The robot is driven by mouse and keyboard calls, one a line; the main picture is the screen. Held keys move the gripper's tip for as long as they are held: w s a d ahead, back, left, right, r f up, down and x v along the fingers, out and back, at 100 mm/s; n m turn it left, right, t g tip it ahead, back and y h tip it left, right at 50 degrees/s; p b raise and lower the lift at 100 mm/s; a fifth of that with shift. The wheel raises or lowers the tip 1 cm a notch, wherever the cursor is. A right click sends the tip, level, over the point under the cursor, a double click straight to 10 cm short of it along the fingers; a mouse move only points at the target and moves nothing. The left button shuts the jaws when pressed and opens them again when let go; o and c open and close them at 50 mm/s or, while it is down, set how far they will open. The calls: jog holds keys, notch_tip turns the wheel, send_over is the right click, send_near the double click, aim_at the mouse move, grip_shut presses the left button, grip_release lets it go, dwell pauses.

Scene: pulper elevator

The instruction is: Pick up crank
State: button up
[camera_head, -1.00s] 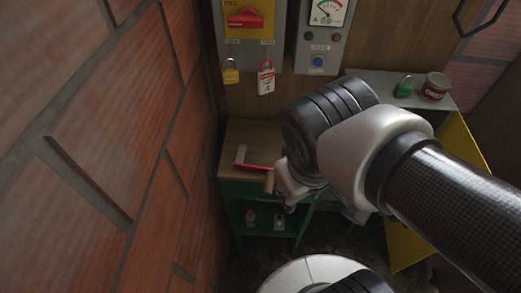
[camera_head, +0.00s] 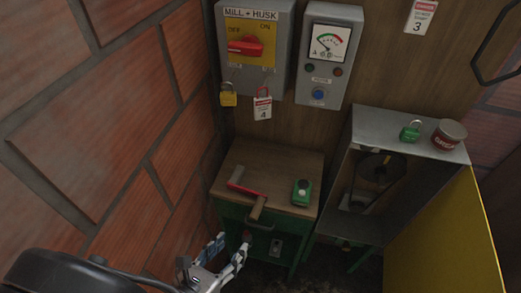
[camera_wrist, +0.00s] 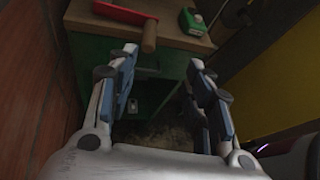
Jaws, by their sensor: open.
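The crank (camera_head: 246,192) lies on the wooden top of a small green cabinet. It has a red arm, a grey end at the left and a wooden handle that reaches over the front edge of the top. The crank (camera_wrist: 125,12) shows in the wrist view at the top, with its handle (camera_wrist: 149,36) just beyond the fingertips. My gripper (camera_head: 231,246) is in front of the cabinet, below the handle in the head view. In the wrist view my gripper (camera_wrist: 162,57) is open, with nothing between its fingers.
A green device (camera_head: 302,192) sits on the cabinet top (camera_head: 280,165) right of the crank. A brick wall (camera_head: 120,150) rises close on the left. A metal housing (camera_head: 365,140) with a yellow panel (camera_head: 450,235) stands right. Switch boxes (camera_head: 250,50) hang above.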

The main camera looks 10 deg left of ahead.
jog(key=f+n, duration=0.1)
jog(key=b, duration=0.3)
send_near(252, 217)
jog(key=shift+y, duration=0.4)
jog(key=x, duration=0.3)
jog(key=d+x, duration=0.1)
jog(key=x, duration=0.1)
jog(key=shift+w+d, duration=0.15)
jog(key=shift+w, duration=0.05)
jog(key=shift+a+b+x, duration=0.15)
jog(key=shift+b+x, duration=0.2)
jog(key=shift+x, duration=1)
jog(key=shift+a+b+x, duration=0.15)
jog(key=shift+b+x, duration=0.15)
jog(key=shift+x, duration=1.05)
grip_shut()
